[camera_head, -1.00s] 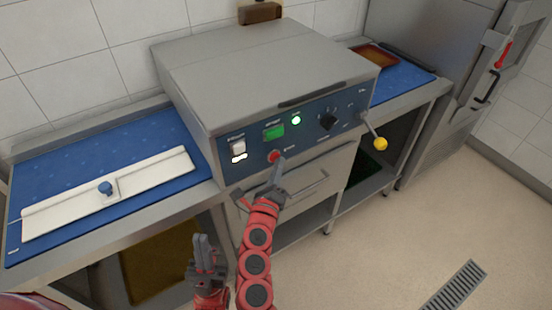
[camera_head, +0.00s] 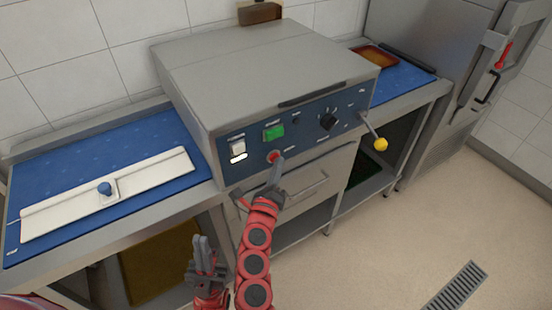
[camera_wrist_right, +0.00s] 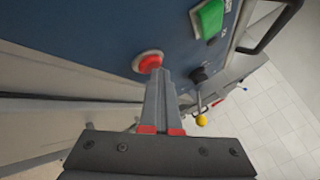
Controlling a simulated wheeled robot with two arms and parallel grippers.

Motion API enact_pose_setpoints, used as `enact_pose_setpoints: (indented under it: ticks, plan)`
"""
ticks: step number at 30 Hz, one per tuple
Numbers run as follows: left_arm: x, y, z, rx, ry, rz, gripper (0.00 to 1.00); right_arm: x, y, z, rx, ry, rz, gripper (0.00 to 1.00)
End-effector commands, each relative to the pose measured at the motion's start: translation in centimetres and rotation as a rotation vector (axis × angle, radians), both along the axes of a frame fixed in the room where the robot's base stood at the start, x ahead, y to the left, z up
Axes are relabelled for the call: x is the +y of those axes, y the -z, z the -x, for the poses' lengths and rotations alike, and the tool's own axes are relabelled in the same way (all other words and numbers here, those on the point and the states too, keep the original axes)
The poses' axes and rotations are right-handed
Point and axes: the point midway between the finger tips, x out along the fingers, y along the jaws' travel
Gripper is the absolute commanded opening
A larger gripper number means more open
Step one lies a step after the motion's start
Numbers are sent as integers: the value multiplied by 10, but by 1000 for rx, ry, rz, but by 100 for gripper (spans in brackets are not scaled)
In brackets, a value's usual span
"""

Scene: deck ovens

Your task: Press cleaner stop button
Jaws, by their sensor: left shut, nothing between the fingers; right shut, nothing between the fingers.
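The cleaner is a grey steel machine (camera_head: 250,65) with a blue control panel (camera_head: 225,152) on its front. Its round red stop button (camera_head: 273,156) is low on the panel, and it also shows in the right wrist view (camera_wrist_right: 149,62) with a pale ring around it. My right gripper (camera_head: 279,163) is shut and empty, its fingertips at the red button and seemingly touching it. In the right wrist view the fingertips (camera_wrist_right: 161,73) cover the button's lower edge. My left gripper (camera_head: 203,243) is shut and empty, low in front of the counter.
The panel also has a green button (camera_head: 273,132), a white switch (camera_head: 238,148), a black knob (camera_head: 328,121) and a dark indicator (camera_head: 296,118). A lever with a yellow ball (camera_head: 380,144) sticks out at right. A drawer handle (camera_head: 308,188) lies below my right gripper.

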Motion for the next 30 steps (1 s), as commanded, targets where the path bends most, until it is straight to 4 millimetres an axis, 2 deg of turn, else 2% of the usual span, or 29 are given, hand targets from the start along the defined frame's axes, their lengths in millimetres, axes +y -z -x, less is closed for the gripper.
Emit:
enact_pose_setpoints:
  ticks: [7, 20, 30]
  plan:
    - [0, -1, 0, 0, 0, 0, 0, -6, 1, 11, 2, -4, 2, 0]
    - [0, -1, 0, 0, 0, 0, 0, -9, 0, 14, 0, -1, 1, 0]
    - [0, -4, 0, 0, 0, 0, 0, -27, 0, 39, 2, 1, 0, 0]
